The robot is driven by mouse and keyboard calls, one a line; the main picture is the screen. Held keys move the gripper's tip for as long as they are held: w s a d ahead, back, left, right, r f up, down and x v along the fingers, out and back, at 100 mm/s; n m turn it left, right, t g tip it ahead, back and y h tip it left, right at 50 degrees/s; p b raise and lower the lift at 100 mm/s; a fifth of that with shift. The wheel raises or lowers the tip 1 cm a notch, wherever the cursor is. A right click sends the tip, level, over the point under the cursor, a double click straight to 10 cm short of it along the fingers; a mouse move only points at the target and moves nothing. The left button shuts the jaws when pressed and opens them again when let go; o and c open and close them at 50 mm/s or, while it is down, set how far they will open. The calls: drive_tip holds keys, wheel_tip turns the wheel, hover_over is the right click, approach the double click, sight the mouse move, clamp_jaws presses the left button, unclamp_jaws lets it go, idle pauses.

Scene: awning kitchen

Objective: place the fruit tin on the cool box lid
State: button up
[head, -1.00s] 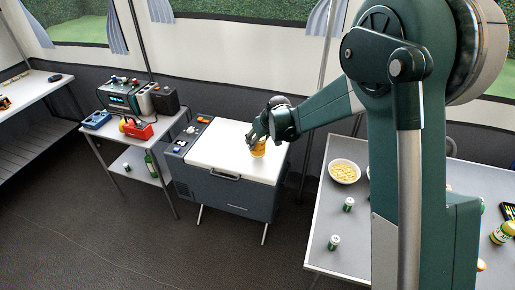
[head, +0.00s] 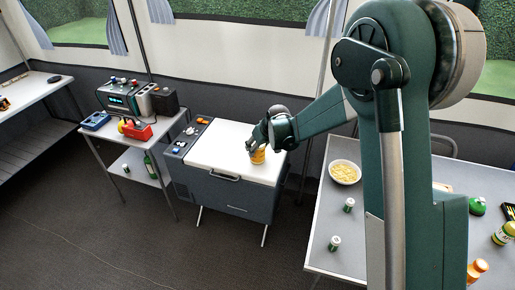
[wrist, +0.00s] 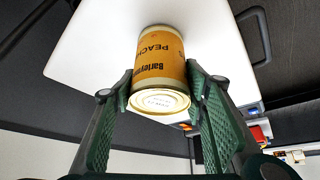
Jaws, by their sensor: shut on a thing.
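The fruit tin (head: 258,156) is a yellow-orange can labelled peaches. In the wrist view the tin (wrist: 160,68) sits between the two green pads of my gripper (wrist: 163,112), which is shut on it. The cool box lid (head: 219,151) is white and tops a dark grey box with a handle at the front. In the wrist view the lid (wrist: 90,45) fills the area behind the tin. In the head view my gripper (head: 257,146) is over the right part of the lid. I cannot tell whether the tin's base touches the lid.
Small items sit on a dark strip (head: 187,140) along the lid's left side. A side table (head: 143,133) with electrical gear stands left. A grey table (head: 330,205) with a bowl (head: 345,172) and small cans stands right. The left half of the lid is clear.

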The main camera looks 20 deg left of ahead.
drive_tip(key=shift+f, duration=0.1)
drive_tip(key=o, duration=1.1)
drive_tip(key=shift+o, duration=0.2)
drive_tip(key=p+v, duration=0.2)
drive_tip(key=v, duration=1)
drive_tip(key=shift+p, duration=0.4)
drive_tip(key=shift+d, duration=0.1)
